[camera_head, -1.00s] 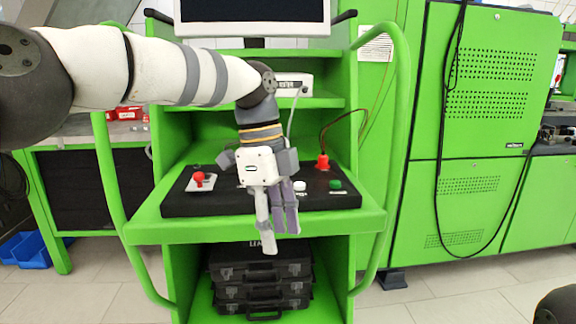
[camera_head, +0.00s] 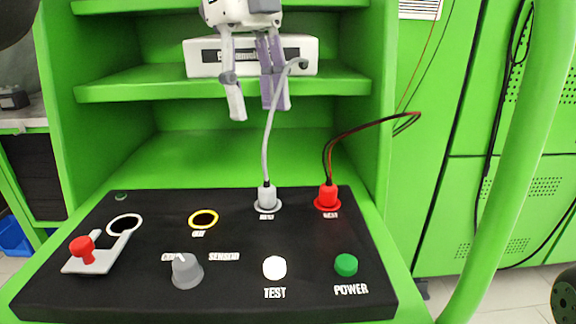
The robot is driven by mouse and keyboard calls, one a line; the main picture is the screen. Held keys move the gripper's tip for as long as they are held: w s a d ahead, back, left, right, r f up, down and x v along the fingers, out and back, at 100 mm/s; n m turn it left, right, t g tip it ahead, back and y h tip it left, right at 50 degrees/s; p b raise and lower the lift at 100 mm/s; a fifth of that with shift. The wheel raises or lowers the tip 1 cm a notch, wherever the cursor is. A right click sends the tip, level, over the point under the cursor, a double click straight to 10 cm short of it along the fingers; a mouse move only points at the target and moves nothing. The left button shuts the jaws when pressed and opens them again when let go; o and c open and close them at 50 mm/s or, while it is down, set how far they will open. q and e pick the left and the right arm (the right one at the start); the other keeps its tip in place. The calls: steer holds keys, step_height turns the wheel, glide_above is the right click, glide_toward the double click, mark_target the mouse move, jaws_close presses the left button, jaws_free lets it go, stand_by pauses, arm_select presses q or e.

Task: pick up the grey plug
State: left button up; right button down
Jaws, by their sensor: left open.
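The grey plug (camera_head: 267,197) stands upright in the black panel (camera_head: 130,290), towards its back. A grey cable (camera_head: 268,140) rises from its top to the white box on the shelf. My left gripper (camera_head: 255,105) is open and empty, with its fingers pointing down. It appears above the grey plug in the picture, in front of the shelf and the box, and apart from the plug. My right gripper is not in view.
A red plug (camera_head: 327,196) with dark cables stands right of the grey plug. The panel also holds a grey knob (camera_head: 186,271), white button (camera_head: 274,267), green button (camera_head: 346,264) and red-knobbed lever (camera_head: 84,249). A shelf (camera_head: 130,87) carries the white box (camera_head: 300,58).

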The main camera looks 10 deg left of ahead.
mark_target(266, 186)
arm_select(q)
steer(key=s+f, duration=0.1)
steer(key=f, duration=0.2)
steer(key=s+d+f, duration=0.1)
steer(key=f, duration=0.3)
steer(key=s+f+p, duration=0.1)
steer(key=f, duration=0.2)
steer(key=shift+d+f, duration=0.3)
steer(key=shift+d, duration=0.05)
steer(key=shift+f, duration=0.25)
jaws_close()
